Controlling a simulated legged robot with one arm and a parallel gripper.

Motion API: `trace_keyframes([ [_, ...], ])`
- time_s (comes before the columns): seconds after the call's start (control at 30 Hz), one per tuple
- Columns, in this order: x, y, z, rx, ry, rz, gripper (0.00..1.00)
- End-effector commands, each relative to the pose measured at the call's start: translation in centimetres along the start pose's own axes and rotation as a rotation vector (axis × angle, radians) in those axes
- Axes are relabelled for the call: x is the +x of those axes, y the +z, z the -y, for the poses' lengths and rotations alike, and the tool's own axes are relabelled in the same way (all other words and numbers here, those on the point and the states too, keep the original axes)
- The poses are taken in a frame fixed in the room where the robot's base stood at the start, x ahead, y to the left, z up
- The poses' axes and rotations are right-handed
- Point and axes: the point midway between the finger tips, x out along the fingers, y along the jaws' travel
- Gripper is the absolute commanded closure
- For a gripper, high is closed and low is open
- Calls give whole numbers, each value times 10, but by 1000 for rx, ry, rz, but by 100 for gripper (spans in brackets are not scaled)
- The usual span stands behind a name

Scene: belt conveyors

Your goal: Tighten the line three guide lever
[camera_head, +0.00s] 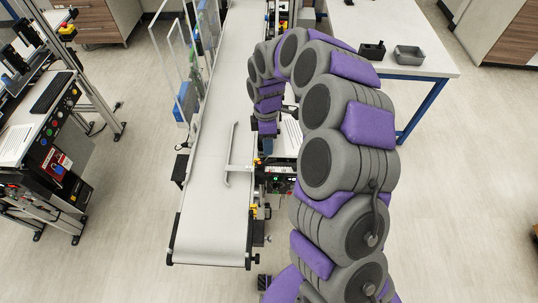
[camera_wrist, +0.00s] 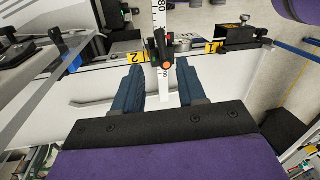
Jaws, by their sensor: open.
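A black clamp lever with an orange button (camera_wrist: 164,48) sits on a white ruler-marked bar (camera_wrist: 160,15) in the wrist view. My gripper (camera_wrist: 159,72) is open, its two blue fingers apart and pointing toward the lever. The lever appears just beyond the fingertips, between them in the picture; nothing is held, and I cannot tell the exact gap. A yellow label that seems to read 2 (camera_wrist: 134,57) is left of the lever; no line three label is readable. In the head view, my gripper (camera_head: 267,146) is beside the belt's right edge, with the lever not distinguishable there.
The white conveyor belt (camera_head: 212,190) carries a thin guide rail (camera_head: 231,150). A black clamp block (camera_wrist: 243,35) is right of the lever. A control box (camera_head: 279,180) stands beside the belt. A table (camera_head: 405,30) with a grey tray (camera_head: 410,55) is at right.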

Motion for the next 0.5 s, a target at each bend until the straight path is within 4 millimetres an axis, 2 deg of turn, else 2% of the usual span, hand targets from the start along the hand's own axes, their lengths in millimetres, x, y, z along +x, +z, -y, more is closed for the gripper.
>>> trace_keyframes([
  [0.03,11,3,2,1,-8,0,59],
  [0.2,39,10,3,1,-6,-7,59],
  [0.33,56,9,2,2,-3,-7,59],
  [0.5,67,2,2,2,-3,-1,59],
])
